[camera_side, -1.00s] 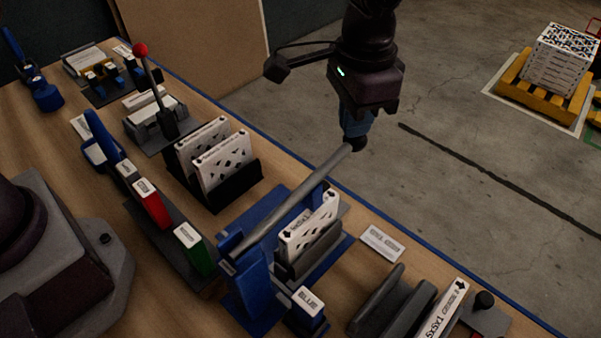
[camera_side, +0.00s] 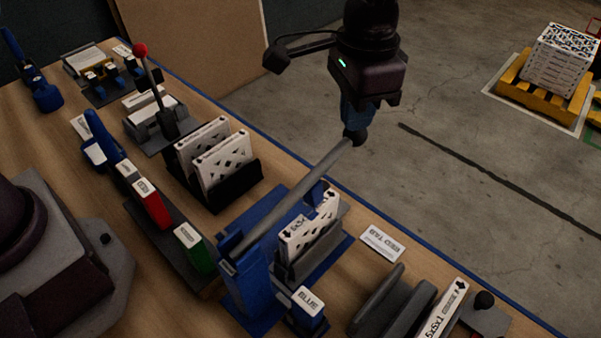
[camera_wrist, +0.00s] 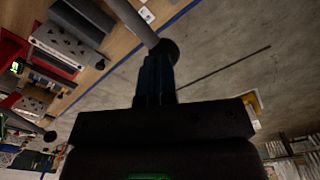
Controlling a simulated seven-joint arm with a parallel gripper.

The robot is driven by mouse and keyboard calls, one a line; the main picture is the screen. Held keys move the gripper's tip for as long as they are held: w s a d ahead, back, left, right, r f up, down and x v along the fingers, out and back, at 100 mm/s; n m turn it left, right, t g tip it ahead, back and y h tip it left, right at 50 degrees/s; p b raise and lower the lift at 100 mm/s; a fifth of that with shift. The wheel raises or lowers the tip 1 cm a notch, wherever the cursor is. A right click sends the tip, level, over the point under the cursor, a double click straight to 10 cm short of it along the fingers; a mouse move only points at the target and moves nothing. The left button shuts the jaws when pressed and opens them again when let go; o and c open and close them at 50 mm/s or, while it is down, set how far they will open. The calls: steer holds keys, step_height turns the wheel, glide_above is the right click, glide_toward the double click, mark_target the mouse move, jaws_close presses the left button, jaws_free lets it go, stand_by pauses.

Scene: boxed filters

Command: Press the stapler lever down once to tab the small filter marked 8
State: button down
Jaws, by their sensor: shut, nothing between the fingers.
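The stapler (camera_side: 252,278) is a blue press on the bench with a long grey lever (camera_side: 300,190) slanting up to the right over the bench edge, ending in a dark round knob. My gripper (camera_side: 353,132) is shut and empty, its blue fingers at the lever's knob end, seemingly touching it from above. In the wrist view the fingers (camera_wrist: 156,65) meet the dark knob (camera_wrist: 166,48) of the lever. A white filter (camera_side: 308,226) with black arrows and cut-outs stands upright in a grey holder under the lever. I cannot read an 8 on it.
A black rack (camera_side: 236,186) holds white filters behind the stapler. Red (camera_side: 152,206) and green (camera_side: 190,246) boxes and a blue box (camera_side: 308,306) stand nearby. A red-knobbed lever (camera_side: 147,70) rises further back. A label card (camera_side: 382,242) lies right of the stapler.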

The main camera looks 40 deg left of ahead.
steer(key=shift+r, duration=3.6)
steer(key=shift+w, duration=0.1)
steer(key=shift+s+a+f, duration=0.15)
steer(key=shift+s+f, duration=0.1)
steer(key=shift+f, duration=0.3)
steer(key=shift+s+a+f, duration=0.15)
steer(key=shift+s+f, duration=0.05)
steer(key=shift+f, duration=0.35)
steer(key=s+a+r+n+t, duration=0.2)
steer(key=s+a+r+n, duration=0.1)
steer(key=s+a, duration=0.8)
steer(key=s+a+r+n+t, duration=0.3)
steer(key=s+a, duration=0.8)
steer(key=a, duration=0.2)
steer(key=shift+a+r+t, duration=0.25)
steer(key=shift+r+t, duration=0.05)
steer(key=shift+r, duration=0.05)
